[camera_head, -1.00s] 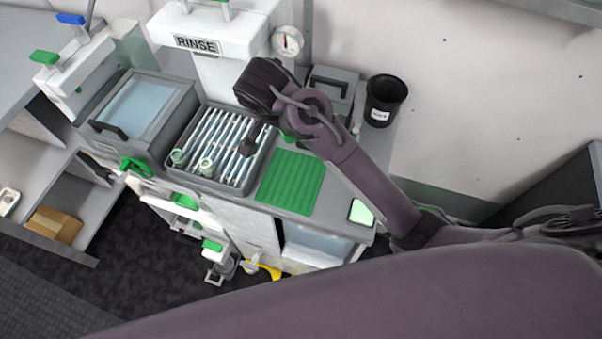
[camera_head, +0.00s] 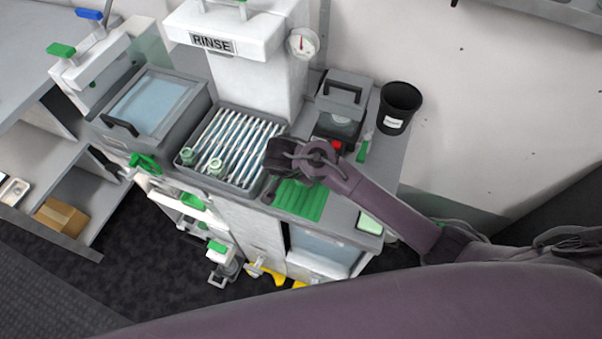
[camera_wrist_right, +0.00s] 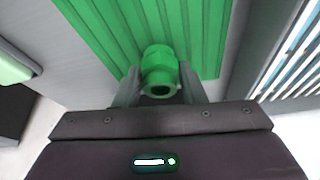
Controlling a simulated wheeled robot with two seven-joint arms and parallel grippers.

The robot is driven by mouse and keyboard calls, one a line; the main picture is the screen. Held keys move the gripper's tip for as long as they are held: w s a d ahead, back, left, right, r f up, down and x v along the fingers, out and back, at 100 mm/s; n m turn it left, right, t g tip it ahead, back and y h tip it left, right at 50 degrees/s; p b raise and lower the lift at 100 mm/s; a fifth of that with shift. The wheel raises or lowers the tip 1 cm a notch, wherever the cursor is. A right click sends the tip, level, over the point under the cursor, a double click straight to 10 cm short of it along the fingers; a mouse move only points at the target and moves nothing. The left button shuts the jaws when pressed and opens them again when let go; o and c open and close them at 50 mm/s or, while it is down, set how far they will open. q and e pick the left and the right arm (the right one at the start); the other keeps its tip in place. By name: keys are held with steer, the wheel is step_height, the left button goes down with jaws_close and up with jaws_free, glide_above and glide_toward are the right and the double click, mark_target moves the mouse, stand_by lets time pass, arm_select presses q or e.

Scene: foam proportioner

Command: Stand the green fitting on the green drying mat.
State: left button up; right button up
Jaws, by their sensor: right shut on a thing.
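The green fitting (camera_wrist_right: 160,72) is between the two fingers of my right gripper (camera_wrist_right: 160,88) in the right wrist view, with its round open end facing the camera. The right gripper is shut on it. The ribbed green drying mat (camera_wrist_right: 110,30) lies behind the fitting in that view. In the head view the mat (camera_head: 312,203) is partly covered by my right wrist, and the fitting is hidden there. I cannot tell whether the fitting touches the mat. My left gripper is not in view.
A black cup (camera_head: 398,106), a grey case (camera_head: 345,88) and a red-topped item (camera_head: 336,146) stand behind. A light-green-topped pad (camera_head: 370,223) lies at the front right.

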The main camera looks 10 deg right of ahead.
steer(key=shift+f, duration=0.5)
steer(key=shift+f, duration=0.1)
steer(key=o, duration=1)
steer(key=shift+o, duration=0.2)
steer(key=shift+r, duration=0.2)
steer(key=shift+s+a+r, duration=0.1)
steer(key=shift+r, duration=0.1)
steer(key=b+v, duration=0.2)
steer(key=v, duration=0.9)
steer(key=shift+r+b, duration=0.25)
steer(key=shift+b, duration=0.1)
